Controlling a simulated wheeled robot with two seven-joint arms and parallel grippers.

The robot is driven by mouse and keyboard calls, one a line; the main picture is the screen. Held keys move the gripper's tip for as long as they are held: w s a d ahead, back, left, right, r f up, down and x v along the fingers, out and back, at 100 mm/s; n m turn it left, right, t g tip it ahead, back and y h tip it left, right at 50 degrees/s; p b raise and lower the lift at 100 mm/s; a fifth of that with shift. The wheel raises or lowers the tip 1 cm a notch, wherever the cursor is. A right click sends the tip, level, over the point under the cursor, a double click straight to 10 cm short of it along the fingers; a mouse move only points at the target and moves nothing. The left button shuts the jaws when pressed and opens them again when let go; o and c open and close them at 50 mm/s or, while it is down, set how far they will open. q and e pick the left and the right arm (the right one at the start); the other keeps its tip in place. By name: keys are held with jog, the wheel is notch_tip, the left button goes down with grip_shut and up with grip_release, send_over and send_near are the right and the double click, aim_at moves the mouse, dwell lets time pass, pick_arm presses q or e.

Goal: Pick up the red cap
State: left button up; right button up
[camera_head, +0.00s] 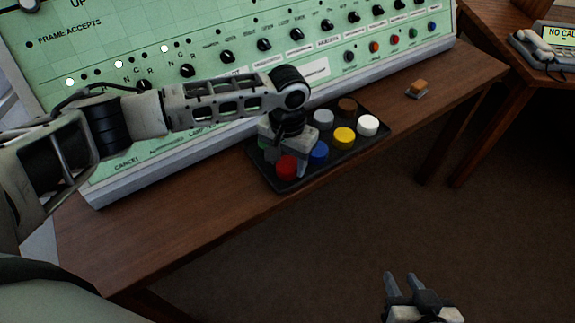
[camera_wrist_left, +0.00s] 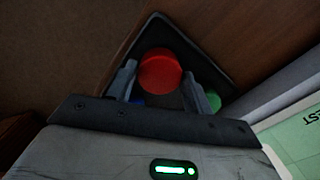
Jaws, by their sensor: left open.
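The red cap (camera_head: 286,168) stands in the near left corner of a black tray (camera_head: 283,187). My left gripper (camera_head: 285,158) is above that end of the tray, pointing down. In the left wrist view, the red cap (camera_wrist_left: 160,69) shows between and slightly beyond the open fingers of my left gripper (camera_wrist_left: 161,88). No contact between fingers and cap is visible, and the height gap is hard to judge. My right gripper (camera_head: 404,282) is open and empty, over the floor at the lower right of the head view.
Blue (camera_head: 318,152), yellow (camera_head: 343,138), white (camera_head: 368,125), grey (camera_head: 323,118) and brown (camera_head: 347,107) caps share the tray. A green cap (camera_wrist_left: 213,101) is partly hidden near the gripper. A green control panel (camera_head: 210,75) rises behind. A small orange-topped object (camera_head: 418,88) lies right.

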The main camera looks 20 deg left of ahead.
pick_arm(q)
jog(key=c, duration=0.5)
jog(key=shift+c, duration=0.2)
jog(key=shift+r, duration=0.15)
